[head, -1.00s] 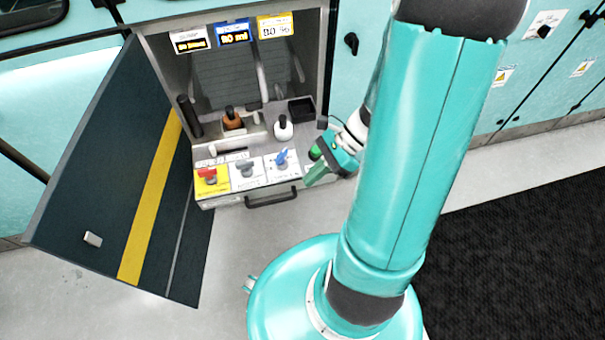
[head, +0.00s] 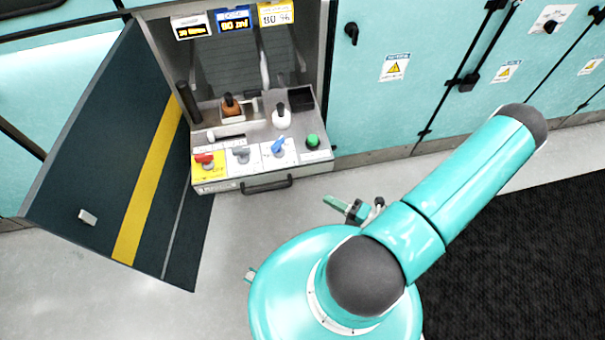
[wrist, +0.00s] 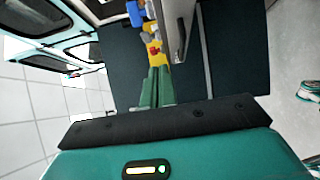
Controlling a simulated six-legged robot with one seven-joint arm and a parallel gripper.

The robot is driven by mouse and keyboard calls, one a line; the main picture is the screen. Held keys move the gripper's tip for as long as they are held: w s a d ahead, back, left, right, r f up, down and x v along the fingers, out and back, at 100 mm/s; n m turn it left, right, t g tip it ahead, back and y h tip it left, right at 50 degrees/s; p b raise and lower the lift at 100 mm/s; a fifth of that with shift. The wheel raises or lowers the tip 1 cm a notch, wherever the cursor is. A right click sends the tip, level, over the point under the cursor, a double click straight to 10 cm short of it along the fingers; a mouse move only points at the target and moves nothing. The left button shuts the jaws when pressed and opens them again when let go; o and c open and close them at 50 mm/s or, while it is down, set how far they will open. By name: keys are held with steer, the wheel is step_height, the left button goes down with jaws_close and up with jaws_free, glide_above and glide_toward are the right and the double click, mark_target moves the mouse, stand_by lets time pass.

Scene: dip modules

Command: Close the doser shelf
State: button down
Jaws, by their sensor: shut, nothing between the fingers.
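The doser shelf (head: 312,170) is a grey tray pulled out of its cabinet, with a dark bar handle (head: 266,184) on its front. On top it carries a red valve knob (head: 205,160), a grey knob (head: 241,154), a blue knob (head: 278,146) and a green button (head: 312,141). My gripper (head: 328,200) is in front of the shelf and to its right, apart from it. In the wrist view, its green fingers (wrist: 157,88) are together and empty, with the red knob (wrist: 153,49) and the shelf's front edge beyond them.
A dark door (head: 95,150) with a yellow stripe stands open left of the shelf. A brown bottle (head: 231,105) and a white bottle (head: 281,117) stand on the shelf. Teal cabinets (head: 375,110) line the right. Grey floor (head: 225,240) in front is clear.

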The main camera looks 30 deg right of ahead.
glide_above(300, 174)
steer(key=s+a, duration=0.1)
steer(key=s, duration=0.2)
steer(key=shift+w+a+f, duration=0.1)
steer(key=shift+w+a, duration=0.05)
